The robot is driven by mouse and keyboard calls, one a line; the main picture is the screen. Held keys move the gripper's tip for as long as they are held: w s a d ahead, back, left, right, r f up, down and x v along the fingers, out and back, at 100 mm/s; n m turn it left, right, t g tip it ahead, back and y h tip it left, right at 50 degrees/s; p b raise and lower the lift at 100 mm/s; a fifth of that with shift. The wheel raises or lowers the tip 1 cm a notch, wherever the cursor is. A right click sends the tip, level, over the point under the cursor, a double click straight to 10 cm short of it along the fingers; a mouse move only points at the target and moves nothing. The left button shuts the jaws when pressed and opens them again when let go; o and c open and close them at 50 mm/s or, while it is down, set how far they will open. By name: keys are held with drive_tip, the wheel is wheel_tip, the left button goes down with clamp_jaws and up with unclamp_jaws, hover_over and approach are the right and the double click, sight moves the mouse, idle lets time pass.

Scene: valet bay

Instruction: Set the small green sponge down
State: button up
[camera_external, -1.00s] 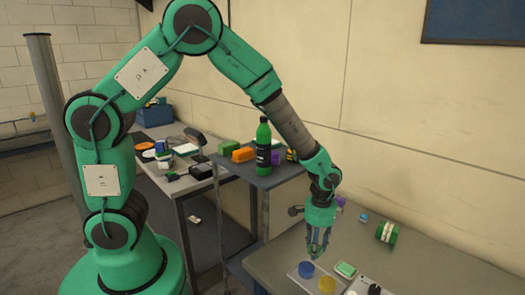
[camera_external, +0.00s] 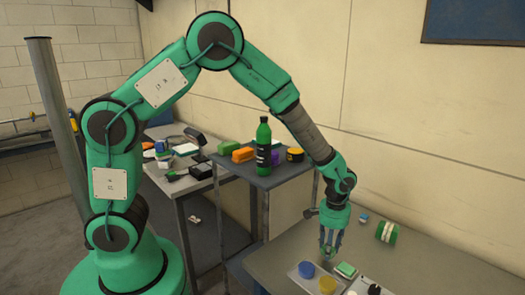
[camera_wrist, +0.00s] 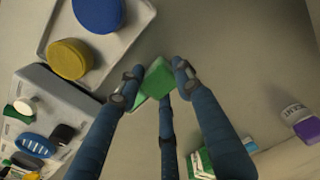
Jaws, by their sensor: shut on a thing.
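My gripper (camera_external: 328,255) is low over the right-hand bench, beside a pale tray. In the wrist view its fingers (camera_wrist: 157,80) are closed around a small green sponge (camera_wrist: 158,76). Contact between the held sponge and the bench is unclear.
The tray (camera_wrist: 128,42) holds a blue disc (camera_external: 306,269) and a yellow disc (camera_external: 327,285). A dark-green bottle (camera_external: 263,145) stands on the side cart. The bench right of the roll looks clear.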

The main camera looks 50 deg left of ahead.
drive_tip(key=shift+f, duration=0.95)
drive_tip(key=shift+f, duration=0.1)
drive_tip(key=o, duration=0.8)
drive_tip(key=shift+o, duration=0.2)
wheel_tip(320, 180, up, 12)
drive_tip(key=shift+f+p, duration=0.1)
drive_tip(key=shift+p, duration=0.7)
drive_tip(key=shift+r, duration=0.25)
